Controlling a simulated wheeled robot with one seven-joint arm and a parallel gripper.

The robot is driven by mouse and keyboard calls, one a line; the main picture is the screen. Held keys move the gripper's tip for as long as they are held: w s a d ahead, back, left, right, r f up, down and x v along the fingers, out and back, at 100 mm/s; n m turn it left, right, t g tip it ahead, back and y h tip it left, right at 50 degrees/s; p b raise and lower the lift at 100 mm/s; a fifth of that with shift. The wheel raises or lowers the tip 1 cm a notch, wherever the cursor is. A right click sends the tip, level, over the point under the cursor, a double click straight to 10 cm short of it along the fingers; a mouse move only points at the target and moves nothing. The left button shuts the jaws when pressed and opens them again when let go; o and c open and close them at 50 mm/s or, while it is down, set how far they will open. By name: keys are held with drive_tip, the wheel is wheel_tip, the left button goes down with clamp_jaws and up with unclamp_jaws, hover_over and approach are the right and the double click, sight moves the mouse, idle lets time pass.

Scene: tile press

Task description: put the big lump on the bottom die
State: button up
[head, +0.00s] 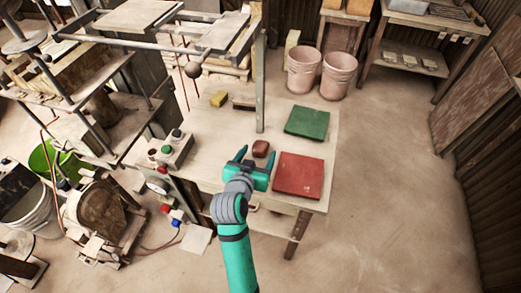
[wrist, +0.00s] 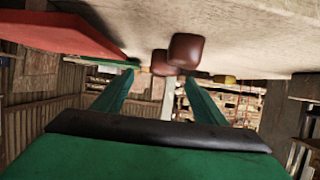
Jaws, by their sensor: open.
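A dark reddish-brown lump (head: 260,148) rests on the pale table top, just past my gripper (head: 256,154). My gripper is open and empty, low over the table, with its fingers pointing at the lump. The wrist view, with the table along its top, shows a nearer brown lump (wrist: 186,50) beyond the fingertips. A second brown lump (wrist: 161,62) shows partly behind it. The head view shows only one lump, so I cannot tell which of the two is big. I cannot pick out the bottom die for sure; press-like metalwork with a ball-ended bar (head: 194,69) stands at upper left.
A red square slab (head: 298,176) lies right of my gripper and a green one (head: 307,122) lies behind it. A yellow block (head: 219,98) lies farther back left. A button box (head: 178,148) sits at the table's left edge. An upright post (head: 260,80) stands behind the lump.

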sight(261, 151)
drive_tip(key=shift+a+x, duration=0.15)
drive_tip(key=shift+x, duration=1.3)
drive_tip(key=shift+a+x, duration=0.1)
drive_tip(key=shift+x, duration=1.3)
drive_tip(key=shift+w+r, duration=0.1)
drive_tip(key=shift+w, duration=0.05)
drive_tip(key=shift+c, duration=0.3)
drive_tip(key=c, duration=1.4)
drive_tip(key=shift+r, duration=0.15)
